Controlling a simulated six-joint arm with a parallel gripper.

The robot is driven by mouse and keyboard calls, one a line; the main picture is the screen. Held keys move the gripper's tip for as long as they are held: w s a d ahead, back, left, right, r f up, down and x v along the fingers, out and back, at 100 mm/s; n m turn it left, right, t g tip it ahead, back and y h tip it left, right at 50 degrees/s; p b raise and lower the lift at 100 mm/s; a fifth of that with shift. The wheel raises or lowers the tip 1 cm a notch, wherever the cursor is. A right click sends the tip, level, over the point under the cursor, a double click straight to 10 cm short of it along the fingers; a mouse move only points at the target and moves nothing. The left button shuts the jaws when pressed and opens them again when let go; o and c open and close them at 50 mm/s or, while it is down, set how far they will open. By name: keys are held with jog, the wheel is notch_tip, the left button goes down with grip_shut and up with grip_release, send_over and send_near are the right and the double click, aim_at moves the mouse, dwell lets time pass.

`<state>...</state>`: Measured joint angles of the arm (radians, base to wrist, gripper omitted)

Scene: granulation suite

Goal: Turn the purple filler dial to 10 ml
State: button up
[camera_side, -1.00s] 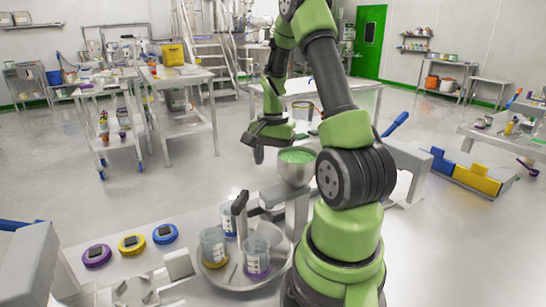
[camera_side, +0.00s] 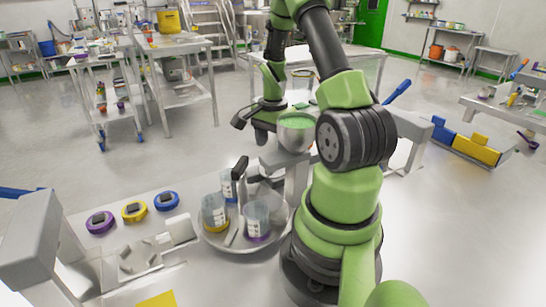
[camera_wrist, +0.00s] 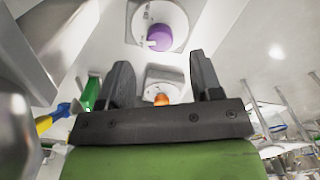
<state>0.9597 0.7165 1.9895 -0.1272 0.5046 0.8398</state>
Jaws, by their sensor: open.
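In the wrist view, the purple dial (camera_wrist: 160,37) sits on a round white face on a pale panel, beyond my fingertips. The scale marks on the face are too small to read. My gripper (camera_wrist: 161,75) is open and empty, its two dark fingers apart. An orange dial (camera_wrist: 161,98) on a smaller white face shows between the fingers, with its lower part hidden by the gripper body. In the side view, my gripper (camera_side: 250,126) hangs just left of the bowl of green powder; neither dial can be made out there.
The metal bowl (camera_side: 297,133) of green powder stands close to the gripper. Nearer, a round tray (camera_side: 222,241) holds several beakers. Purple (camera_side: 100,222), yellow (camera_side: 134,211) and blue (camera_side: 167,201) round pucks lie on the bench. Open floor lies behind the gripper.

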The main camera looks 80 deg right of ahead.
notch_tip(320, 180, down, 5)
jog(key=shift+r, duration=0.1)
dwell(0.3)
